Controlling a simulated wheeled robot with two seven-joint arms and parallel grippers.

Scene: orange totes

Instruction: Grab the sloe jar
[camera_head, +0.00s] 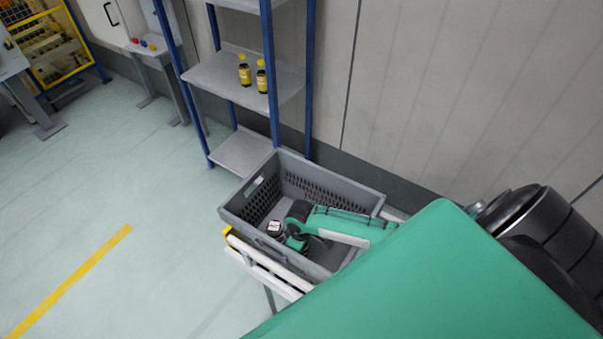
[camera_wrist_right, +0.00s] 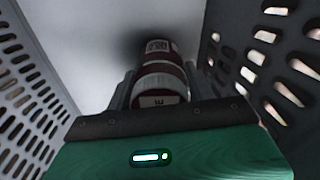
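A small dark red jar with a white label (camera_head: 275,229) is inside the grey crate (camera_head: 372,198), near its front left side. Its label is too small to read. My right gripper (camera_head: 286,229) reaches down into the crate beside the jar. In the right wrist view the jar (camera_wrist_right: 160,82) lies between the two fingers of my right gripper (camera_wrist_right: 157,85), with a finger close along each side. I cannot tell whether the fingers press on it. My left gripper is out of view.
The crate's perforated walls (camera_wrist_right: 30,95) rise on both sides of my right gripper. The crate sits on a white stand (camera_head: 268,268). Behind it is a blue-framed shelf (camera_head: 215,75) with two dark, yellow-labelled bottles (camera_head: 253,73). The floor at left is clear.

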